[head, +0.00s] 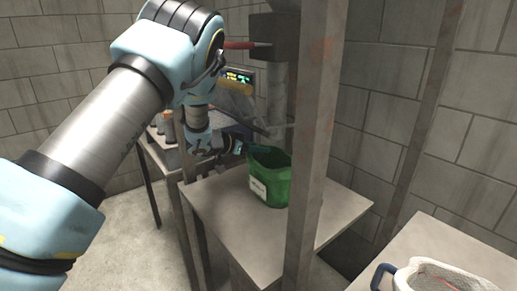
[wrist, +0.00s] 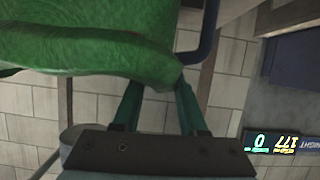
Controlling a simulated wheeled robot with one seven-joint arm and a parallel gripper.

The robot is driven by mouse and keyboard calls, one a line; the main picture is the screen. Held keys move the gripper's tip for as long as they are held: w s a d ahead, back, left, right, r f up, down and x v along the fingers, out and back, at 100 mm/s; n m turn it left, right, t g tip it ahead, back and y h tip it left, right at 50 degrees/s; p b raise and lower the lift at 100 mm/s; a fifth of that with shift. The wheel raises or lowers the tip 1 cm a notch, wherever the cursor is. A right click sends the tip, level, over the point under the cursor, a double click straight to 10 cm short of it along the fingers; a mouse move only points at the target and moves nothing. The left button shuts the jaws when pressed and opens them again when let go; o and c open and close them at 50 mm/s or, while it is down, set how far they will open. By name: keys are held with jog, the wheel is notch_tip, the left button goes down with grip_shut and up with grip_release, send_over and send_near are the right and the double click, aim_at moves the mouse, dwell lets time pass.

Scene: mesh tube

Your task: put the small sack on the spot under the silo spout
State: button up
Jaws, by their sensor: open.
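A green sack (head: 270,180) with a pale label stands upright on a grey table. It appears below a dark box with a grey pipe (head: 277,95), which looks like the silo spout; a post partly hides this area. My gripper (head: 240,148) is at the sack's upper left side, fingers open. In the wrist view the sack (wrist: 85,45) fills the upper left, close to the open fingertips (wrist: 158,88). A dark blue handle (wrist: 209,30) passes near the right finger. I cannot tell whether the fingers touch the sack. The marked spot is not visible.
An upright metal post (head: 312,140) stands in front of the sack's right side. A lit display (head: 238,77) is behind my arm. A pale mesh container (head: 440,277) with a blue handle is on another table at lower right. The near grey tabletop (head: 225,205) has bare room.

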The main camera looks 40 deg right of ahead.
jog(key=s+b+v, duration=0.1)
jog(key=b+v, duration=0.1)
jog(key=v, duration=0.9)
jog(key=w+a+r+n+t+y, duration=0.2)
jog(key=w+a+n+t, duration=0.4)
jog(key=w+a, duration=0.55)
jog(key=w+a+f+n+t+y, duration=0.1)
jog(key=w+a+n+t+y, duration=0.15)
jog(key=a, duration=0.65)
jog(key=w+a+n+t+y, duration=0.15)
jog(key=a+y, duration=0.25)
jog(key=a, duration=0.5)
jog(key=s+a+f+n+g+y, duration=0.1)
jog(key=s+a+n+g+y, duration=0.15)
jog(key=s+a, duration=0.35)
jog(key=s+a+f+n+g+y, duration=0.1)
jog(key=s+a+n+y, duration=0.2)
jog(key=a, duration=0.6)
jog(key=s+a+n+g, duration=0.1)
jog(key=s+a+g, duration=0.1)
jog(key=s, duration=0.4)
jog(key=s+a+f+g, duration=0.1)
jog(key=s+a+g, duration=0.1)
jog(key=s, duration=0.5)
jog(key=shift+a+f+n+h, duration=0.35)
jog(key=shift+h, duration=0.05)
jog(key=shift+c, duration=0.4)
